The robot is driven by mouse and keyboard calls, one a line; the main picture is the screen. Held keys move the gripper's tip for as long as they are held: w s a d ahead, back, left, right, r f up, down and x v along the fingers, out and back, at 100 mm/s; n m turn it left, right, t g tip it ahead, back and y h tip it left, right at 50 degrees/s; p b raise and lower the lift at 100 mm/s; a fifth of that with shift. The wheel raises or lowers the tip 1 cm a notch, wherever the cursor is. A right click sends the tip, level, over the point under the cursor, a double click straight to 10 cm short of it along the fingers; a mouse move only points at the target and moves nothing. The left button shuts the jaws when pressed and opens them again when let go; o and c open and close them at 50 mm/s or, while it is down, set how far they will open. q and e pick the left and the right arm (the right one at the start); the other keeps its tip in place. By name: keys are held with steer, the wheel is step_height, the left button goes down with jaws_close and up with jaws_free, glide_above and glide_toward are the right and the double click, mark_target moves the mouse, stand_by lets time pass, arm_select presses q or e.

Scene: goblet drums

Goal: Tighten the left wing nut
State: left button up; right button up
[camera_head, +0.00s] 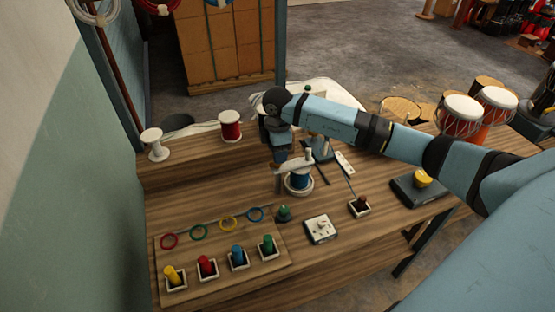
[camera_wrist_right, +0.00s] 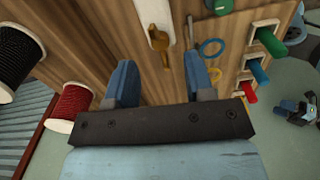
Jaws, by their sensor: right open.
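In the right wrist view, a brass-coloured piece (camera_wrist_right: 158,38), which looks like a wing nut, sits on a pale bar (camera_wrist_right: 153,12). My left gripper is not in view.
A board (camera_head: 213,285) with coloured pegs and rings lies at the front left. A white spool (camera_head: 154,144) and a red spool (camera_head: 230,126) stand at the back left. A white switch box (camera_head: 320,229) is in front of the blue spool. The wall bounds the left.

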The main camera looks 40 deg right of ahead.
step_height(320, 180, up, 10)
steer(key=shift+f+b, duration=0.2)
steer(key=shift+b, duration=0.2)
